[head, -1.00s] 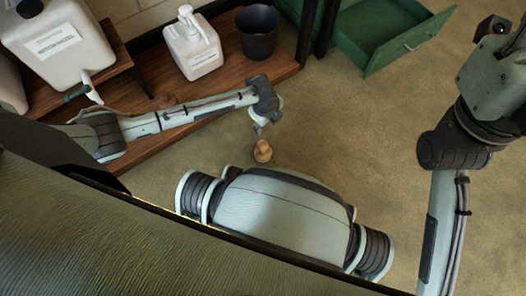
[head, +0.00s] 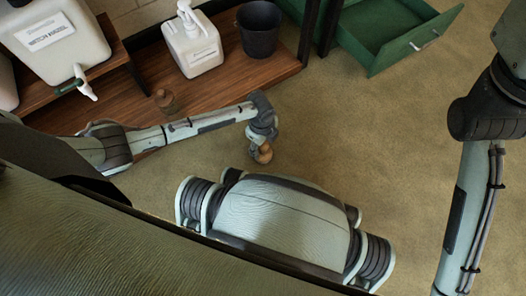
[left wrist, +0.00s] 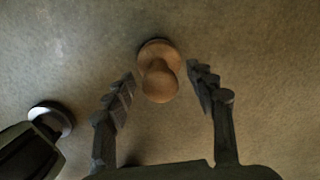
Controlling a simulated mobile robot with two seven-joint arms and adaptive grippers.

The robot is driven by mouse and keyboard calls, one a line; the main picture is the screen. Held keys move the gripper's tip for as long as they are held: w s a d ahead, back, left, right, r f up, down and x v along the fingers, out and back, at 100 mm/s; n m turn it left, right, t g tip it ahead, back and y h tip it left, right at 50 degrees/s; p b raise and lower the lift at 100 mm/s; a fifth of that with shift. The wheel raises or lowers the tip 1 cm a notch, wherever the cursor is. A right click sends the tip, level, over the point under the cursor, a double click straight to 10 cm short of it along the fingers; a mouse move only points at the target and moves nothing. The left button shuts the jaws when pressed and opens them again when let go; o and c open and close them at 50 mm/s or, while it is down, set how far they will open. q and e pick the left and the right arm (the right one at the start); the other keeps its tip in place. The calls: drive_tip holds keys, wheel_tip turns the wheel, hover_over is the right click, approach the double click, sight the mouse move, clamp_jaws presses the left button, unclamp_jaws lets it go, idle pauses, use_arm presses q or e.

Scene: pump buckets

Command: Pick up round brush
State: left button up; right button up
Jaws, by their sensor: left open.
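The round brush (head: 264,154) has a rounded wooden knob and stands on the carpet in front of my base. In the left wrist view, the round brush (left wrist: 159,82) shows its knob toward the camera, with a wider, darker round base behind it. My left gripper (head: 262,139) is right above the brush and partly covers it in the head view. In the left wrist view its two dark fingers are apart, one on each side of the knob, with visible gaps. The gripper is open and empty. My right arm shows at the right edge, but its gripper is out of frame.
A similar small brown item (head: 165,101) stands on the low wooden shelf (head: 125,105). Also there are a white pump bottle (head: 193,45), a dark bucket (head: 259,30) and a large canister with a tap (head: 55,40). An open green drawer (head: 400,45) juts out. Carpet right of the brush is clear.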

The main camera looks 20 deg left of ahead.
use_arm(q)
drive_tip(key=shift+c, duration=0.5)
clamp_jaws()
drive_tip(key=shift+r, duration=0.1)
